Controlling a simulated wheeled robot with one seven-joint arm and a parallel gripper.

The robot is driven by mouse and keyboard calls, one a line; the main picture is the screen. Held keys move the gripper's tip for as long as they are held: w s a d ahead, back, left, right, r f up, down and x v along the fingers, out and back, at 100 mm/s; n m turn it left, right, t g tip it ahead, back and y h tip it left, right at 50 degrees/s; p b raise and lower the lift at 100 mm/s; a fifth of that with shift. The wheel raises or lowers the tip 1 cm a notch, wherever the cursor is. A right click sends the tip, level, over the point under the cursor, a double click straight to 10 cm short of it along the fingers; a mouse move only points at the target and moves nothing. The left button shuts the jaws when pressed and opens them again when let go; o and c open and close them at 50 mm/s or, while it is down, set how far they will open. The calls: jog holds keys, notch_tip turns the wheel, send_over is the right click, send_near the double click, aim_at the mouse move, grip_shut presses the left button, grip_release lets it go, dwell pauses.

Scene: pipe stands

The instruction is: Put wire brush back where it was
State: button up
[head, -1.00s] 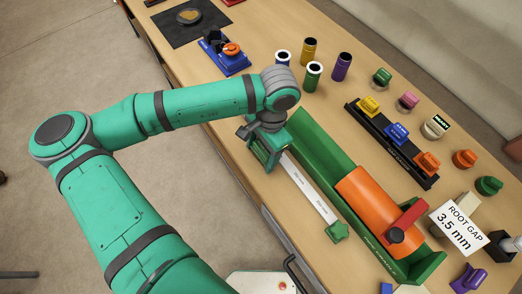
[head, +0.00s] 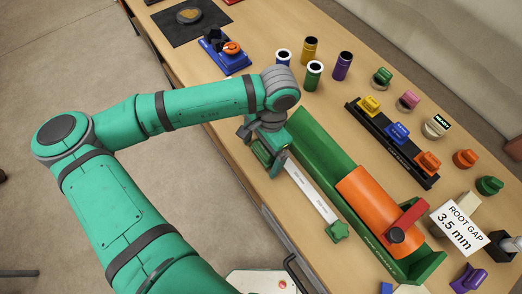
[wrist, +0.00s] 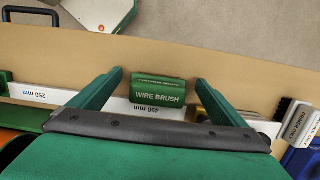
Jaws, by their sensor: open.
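The wire brush (wrist: 158,92) is a green block with its name printed on its face. In the wrist view it sits between my gripper's two spread fingers, with a visible gap on each side. It is at the white measuring strip (wrist: 72,97); whether it rests on the strip or beside it I cannot tell. My gripper (wrist: 159,80) is open around the brush. In the head view my gripper (head: 266,150) is low over the table by the left end of the green channel (head: 312,143), and it mostly hides the brush.
An orange pipe (head: 368,195) lies in the channel with a red clamp (head: 407,215). Colored cups (head: 314,75) and a black rack of knobs (head: 392,140) stand behind. A blue fixture (head: 225,55) is farther left. The table's front edge is close to my gripper.

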aim_at(262, 149)
jog(key=shift+s+d, duration=0.1)
jog(key=shift+d, duration=0.05)
jog(key=shift+r, duration=0.7)
jog(key=shift+w+d+r, duration=0.1)
jog(key=shift+d+r, duration=0.05)
jog(key=shift+r, duration=0.75)
jog(key=shift+w+d+r, duration=0.15)
jog(key=shift+r, duration=0.7)
jog(key=shift+w+d+r, duration=0.1)
jog(key=shift+d+r, duration=0.05)
jog(key=shift+r, duration=0.75)
jog(key=shift+a+r, duration=0.1)
jog(key=shift+a, duration=0.1)
